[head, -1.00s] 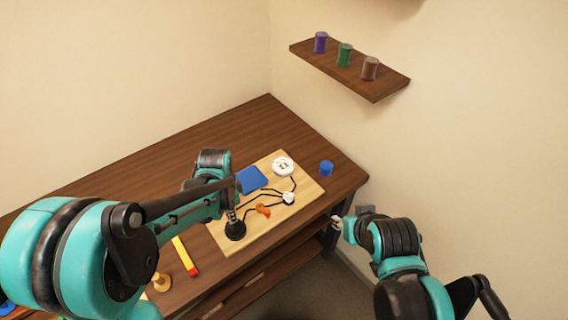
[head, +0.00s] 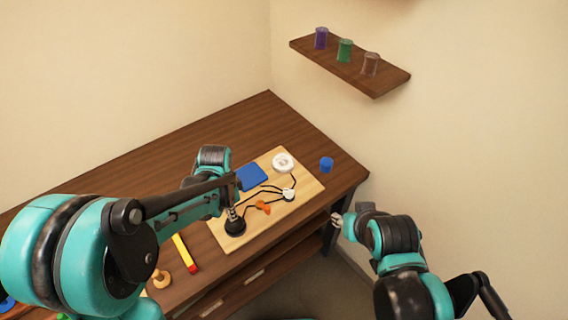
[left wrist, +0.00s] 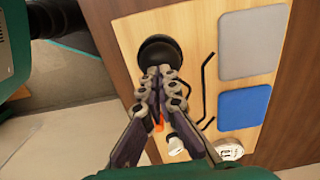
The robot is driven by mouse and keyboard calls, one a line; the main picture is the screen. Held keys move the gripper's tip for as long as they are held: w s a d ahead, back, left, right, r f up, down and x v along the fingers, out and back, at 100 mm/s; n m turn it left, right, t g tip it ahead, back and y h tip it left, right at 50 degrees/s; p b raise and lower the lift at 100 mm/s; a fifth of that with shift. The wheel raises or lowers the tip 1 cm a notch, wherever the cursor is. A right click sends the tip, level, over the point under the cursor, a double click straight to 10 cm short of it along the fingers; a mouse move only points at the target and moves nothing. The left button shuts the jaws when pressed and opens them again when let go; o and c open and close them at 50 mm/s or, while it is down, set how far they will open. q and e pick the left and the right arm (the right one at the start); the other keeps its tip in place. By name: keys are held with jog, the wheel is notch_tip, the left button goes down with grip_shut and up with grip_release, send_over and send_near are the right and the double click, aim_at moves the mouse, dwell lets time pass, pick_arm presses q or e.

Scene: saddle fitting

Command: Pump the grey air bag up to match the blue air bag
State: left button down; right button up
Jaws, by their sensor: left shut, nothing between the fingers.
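In the left wrist view the grey air bag (left wrist: 252,42) lies on the light wooden board, beside the blue air bag (left wrist: 243,107). The blue bag also shows in the head view (head: 252,177); there my left arm hides the grey one. A round black bulb (left wrist: 159,50) stands at one end of the board. My left gripper (left wrist: 163,72) is shut and empty, its tips pointing down at the bulb; whether they touch it I cannot tell. A white round gauge (head: 283,162) sits at the other end. My right gripper (head: 337,220) hangs beyond the table's edge, apart from everything.
Black tubes run across the board (head: 307,186) to a white connector (head: 288,195). An orange part (head: 263,207) lies near the bulb. The rear tabletop is clear.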

pick_arm(q)
jog(key=shift+f+b, duration=1.15)
jog(key=shift+f, duration=0.3)
jog(key=shift+r, duration=0.1)
jog(key=shift+r+p, duration=1.4)
jog(key=shift+r, duration=0.45)
notch_tip(320, 180, up, 5)
jog(key=p, duration=0.4)
